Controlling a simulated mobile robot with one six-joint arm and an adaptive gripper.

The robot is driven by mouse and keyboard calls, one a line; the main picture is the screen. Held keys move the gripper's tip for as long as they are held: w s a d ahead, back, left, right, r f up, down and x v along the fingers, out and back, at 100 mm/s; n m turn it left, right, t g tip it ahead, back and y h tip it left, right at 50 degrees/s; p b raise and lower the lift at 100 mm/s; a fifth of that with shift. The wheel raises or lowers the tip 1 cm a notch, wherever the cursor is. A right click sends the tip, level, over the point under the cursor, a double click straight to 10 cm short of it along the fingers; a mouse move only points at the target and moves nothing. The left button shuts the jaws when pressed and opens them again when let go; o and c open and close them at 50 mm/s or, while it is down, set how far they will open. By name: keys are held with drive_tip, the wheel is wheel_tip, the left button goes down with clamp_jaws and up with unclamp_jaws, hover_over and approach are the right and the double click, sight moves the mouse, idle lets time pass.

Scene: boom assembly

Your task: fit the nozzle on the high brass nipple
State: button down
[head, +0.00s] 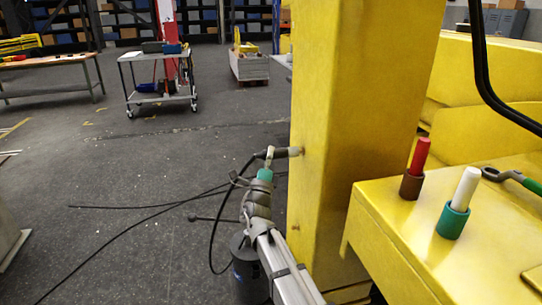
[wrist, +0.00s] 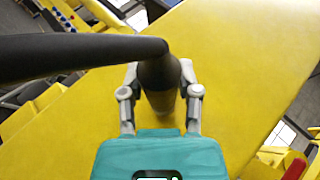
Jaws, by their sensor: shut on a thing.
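My gripper (head: 269,155) is shut on the dark nozzle (head: 283,153) at the side of the yellow boom. The nozzle lies about level and its front end meets the boom face at the high nipple's place. The nipple itself is hidden or too small to tell apart, so I cannot tell how far the nozzle sits on it. In the wrist view the nozzle (wrist: 161,82) is between both fingers and points at the yellow face. A black hose (wrist: 75,57) bends off it to the left. A small brownish nipple (head: 295,228) shows lower on the boom.
A yellow ledge (head: 390,235) at the right bears a red stick in a brown cup (head: 411,186), a white stick in a green cup (head: 452,221) and a green-handled tool (head: 520,180). The hose (head: 212,245) hangs beside my arm. The floor at the left is mostly open.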

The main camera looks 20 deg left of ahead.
drive_tip(key=shift+w+d, duration=0.25)
drive_tip(key=shift+d, duration=0.15)
drive_tip(key=shift+c, duration=1.2)
unclamp_jaws()
